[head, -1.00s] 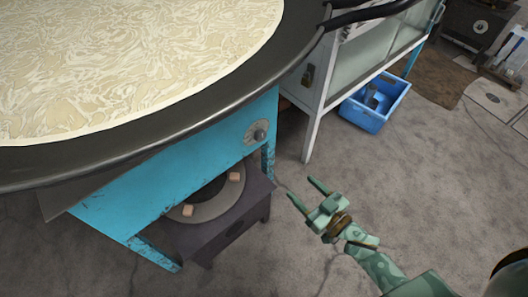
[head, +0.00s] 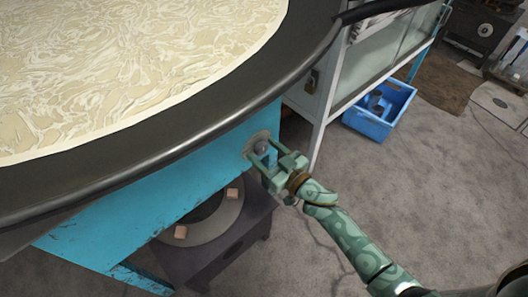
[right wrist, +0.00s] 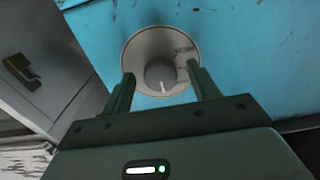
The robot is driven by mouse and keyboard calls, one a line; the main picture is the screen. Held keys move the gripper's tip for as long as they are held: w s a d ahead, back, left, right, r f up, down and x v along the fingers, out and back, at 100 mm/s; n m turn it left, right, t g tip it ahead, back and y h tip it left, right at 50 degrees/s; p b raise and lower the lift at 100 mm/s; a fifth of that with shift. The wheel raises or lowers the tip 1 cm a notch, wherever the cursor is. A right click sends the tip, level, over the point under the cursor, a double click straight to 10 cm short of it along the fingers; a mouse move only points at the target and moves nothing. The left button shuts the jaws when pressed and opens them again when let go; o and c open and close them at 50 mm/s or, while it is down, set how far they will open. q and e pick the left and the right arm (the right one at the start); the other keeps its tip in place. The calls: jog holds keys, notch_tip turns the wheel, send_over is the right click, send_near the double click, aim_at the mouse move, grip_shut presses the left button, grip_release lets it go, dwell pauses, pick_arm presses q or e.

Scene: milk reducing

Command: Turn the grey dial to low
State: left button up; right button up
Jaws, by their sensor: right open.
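The grey dial (head: 261,147) is on the blue side panel of the stove, under the rim of the big round pan. In the right wrist view the dial (right wrist: 160,74) sits in front of a pale round plate (right wrist: 148,48); a light mark on it points down and slightly right. Small lettering on the plate is too blurred to read. My right gripper (head: 262,154) is open, its fingers on either side of the dial. I cannot tell whether they touch it. In the right wrist view the gripper (right wrist: 160,85) frames the dial with gaps on both sides. My left gripper is not in view.
The wide black pan (head: 160,150) full of creamy milk overhangs the dial. A burner on a dark stand (head: 245,235) is below. A white glass-sided cabinet (head: 335,75) and a blue crate (head: 372,128) stand to the right. Open floor lies at right.

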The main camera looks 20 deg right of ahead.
jog(key=shift+w, duration=0.15)
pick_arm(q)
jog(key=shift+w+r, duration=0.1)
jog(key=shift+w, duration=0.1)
pick_arm(e)
jog(key=shift+c, duration=0.3)
jog(key=c, duration=0.9)
jog(key=shift+c, duration=0.2)
